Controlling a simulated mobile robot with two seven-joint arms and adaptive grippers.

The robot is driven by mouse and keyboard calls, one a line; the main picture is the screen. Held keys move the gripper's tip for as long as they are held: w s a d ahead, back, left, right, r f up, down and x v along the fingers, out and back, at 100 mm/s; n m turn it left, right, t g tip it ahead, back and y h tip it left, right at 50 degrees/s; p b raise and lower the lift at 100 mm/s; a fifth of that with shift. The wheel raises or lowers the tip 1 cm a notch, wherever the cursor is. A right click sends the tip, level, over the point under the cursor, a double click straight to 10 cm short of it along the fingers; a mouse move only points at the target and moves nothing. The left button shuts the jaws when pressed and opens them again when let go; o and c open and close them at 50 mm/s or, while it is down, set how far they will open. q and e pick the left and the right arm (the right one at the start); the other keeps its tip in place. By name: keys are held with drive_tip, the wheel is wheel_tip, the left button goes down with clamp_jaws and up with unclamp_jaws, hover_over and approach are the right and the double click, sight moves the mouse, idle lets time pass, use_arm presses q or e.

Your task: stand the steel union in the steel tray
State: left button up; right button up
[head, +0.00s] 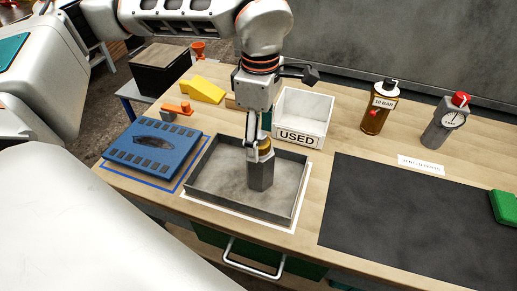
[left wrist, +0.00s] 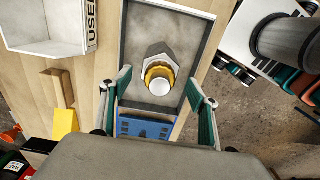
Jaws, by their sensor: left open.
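In the left wrist view the open fingers of the gripper (left wrist: 158,78) lie on either side, apart from the union (left wrist: 157,53). The tray (left wrist: 205,62) shows around it. My right gripper is not in view.
A blue slotted block (head: 155,146) lies left of the tray. A white bin marked USED (head: 302,117) stands behind it. A dark mat (head: 415,215) leaves free room on the right.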

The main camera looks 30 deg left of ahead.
use_arm(q)
drive_tip(key=shift+r, duration=2.4)
